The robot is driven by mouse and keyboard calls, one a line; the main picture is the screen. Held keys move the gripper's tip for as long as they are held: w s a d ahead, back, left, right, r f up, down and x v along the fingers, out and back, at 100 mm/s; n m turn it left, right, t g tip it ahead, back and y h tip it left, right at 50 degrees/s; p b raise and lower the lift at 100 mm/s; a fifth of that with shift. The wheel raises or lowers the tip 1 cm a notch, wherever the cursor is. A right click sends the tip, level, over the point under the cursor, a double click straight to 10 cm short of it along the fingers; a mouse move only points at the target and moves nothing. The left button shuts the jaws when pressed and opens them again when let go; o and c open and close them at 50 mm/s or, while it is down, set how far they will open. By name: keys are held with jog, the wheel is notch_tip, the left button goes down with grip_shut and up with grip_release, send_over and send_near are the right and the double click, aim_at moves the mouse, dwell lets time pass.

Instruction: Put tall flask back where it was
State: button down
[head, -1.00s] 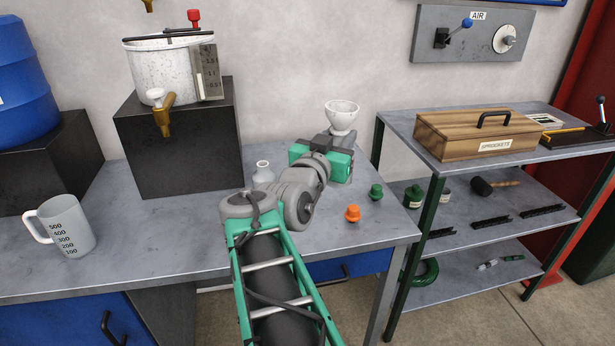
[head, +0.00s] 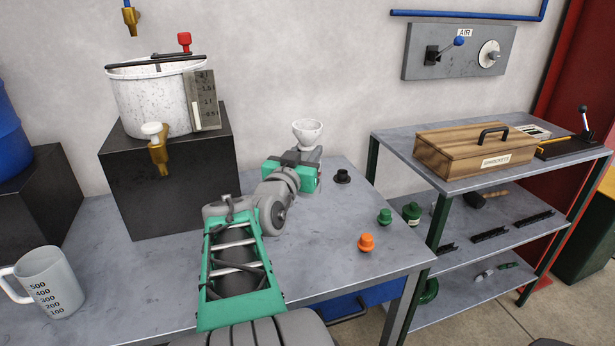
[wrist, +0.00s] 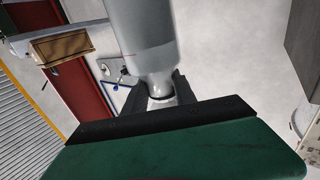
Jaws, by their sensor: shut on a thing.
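My gripper (head: 312,156) is shut at the narrow neck of a translucent grey flask (wrist: 145,40), seen close up in the wrist view. The flask's wide body stretches away from the jaws (wrist: 160,98) there. In the head view my gripper is above the rear right part of the workbench. A white bowl-shaped piece (head: 307,132) shows just above the jaws; I cannot tell whether it is part of the flask. My gripper and arm hide most of the flask in the head view, including its base, so contact with the bench cannot be judged.
Black (head: 342,177), green (head: 384,216) and orange (head: 366,243) stoppers stand on the workbench (head: 330,270) right of my gripper. A measuring jug (head: 50,283) stands at left. A speckled tank (head: 150,103) sits on a black block (head: 165,190). A shelf unit (head: 395,150) holds a wooden box (head: 470,152).

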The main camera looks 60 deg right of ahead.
jog(key=w+d+f, duration=0.2)
jog(key=d+f, duration=0.5)
jog(key=f, duration=0.3)
jog(key=shift+w+d+f, duration=0.2)
jog(key=shift+w+d, duration=0.05)
jog(key=shift+w, duration=0.1)
jog(key=c, duration=1.4)
grip_release()
jog(key=shift+f, duration=0.1)
jog(key=shift+c, duration=0.2)
jog(key=o, duration=0.4)
jog(key=a, duration=0.4)
jog(key=s+a+b, duration=0.1)
jog(key=a, duration=0.7)
jog(key=shift+s+b, duration=0.3)
jog(key=shift+b, duration=0.05)
